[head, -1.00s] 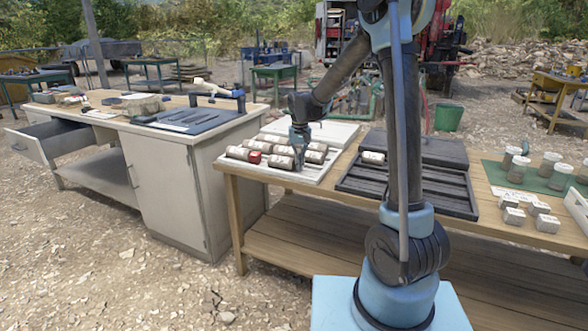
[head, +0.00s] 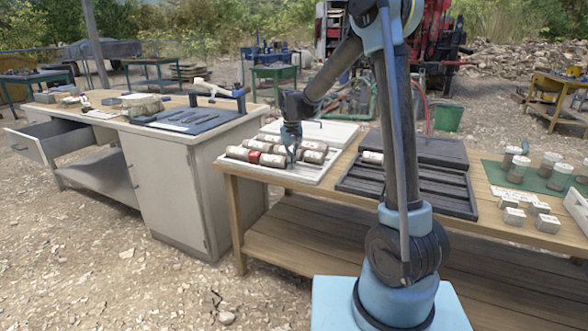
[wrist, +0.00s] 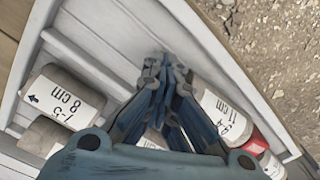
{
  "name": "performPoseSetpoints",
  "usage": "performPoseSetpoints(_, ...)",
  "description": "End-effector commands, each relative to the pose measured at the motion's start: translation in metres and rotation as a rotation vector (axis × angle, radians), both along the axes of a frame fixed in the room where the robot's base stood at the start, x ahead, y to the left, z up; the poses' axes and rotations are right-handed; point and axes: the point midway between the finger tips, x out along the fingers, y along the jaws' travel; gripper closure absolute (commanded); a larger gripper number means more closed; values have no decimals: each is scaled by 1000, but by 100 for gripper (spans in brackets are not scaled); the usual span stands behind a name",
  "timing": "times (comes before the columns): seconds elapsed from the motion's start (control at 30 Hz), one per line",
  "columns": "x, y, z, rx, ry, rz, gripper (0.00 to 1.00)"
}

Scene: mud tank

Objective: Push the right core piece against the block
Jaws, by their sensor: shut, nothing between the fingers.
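The right core piece (head: 272,160) lies in the front row of a white tray, a grey-brown cylinder with a white label. Its label, with "11 cm", shows in the wrist view (wrist: 222,115). The red block (head: 254,157) is just left of it; they look in contact, or nearly so, and it also shows in the wrist view (wrist: 256,143). Another core piece (head: 237,153) lies on the block's other side. My gripper (head: 291,163) is shut and empty, pointing down at the right core piece's right end. In the wrist view its fingers (wrist: 165,62) partly cover that end.
The white tray (head: 312,182) has low walls and dividers. More labelled core pieces (wrist: 65,98) lie in the row behind. A dark slotted box (head: 410,192) stands to the right. The front slot right of my gripper is clear.

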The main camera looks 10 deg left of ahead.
Motion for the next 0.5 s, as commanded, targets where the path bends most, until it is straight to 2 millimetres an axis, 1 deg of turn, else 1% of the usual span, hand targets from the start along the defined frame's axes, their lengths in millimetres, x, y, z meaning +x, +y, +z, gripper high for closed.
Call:
performPoseSetpoints(0.27, 4, 10, 0, 0, 0, 2, 100)
performPoseSetpoints(0.5, 2, 5, 3, 0, 0, 0, 100)
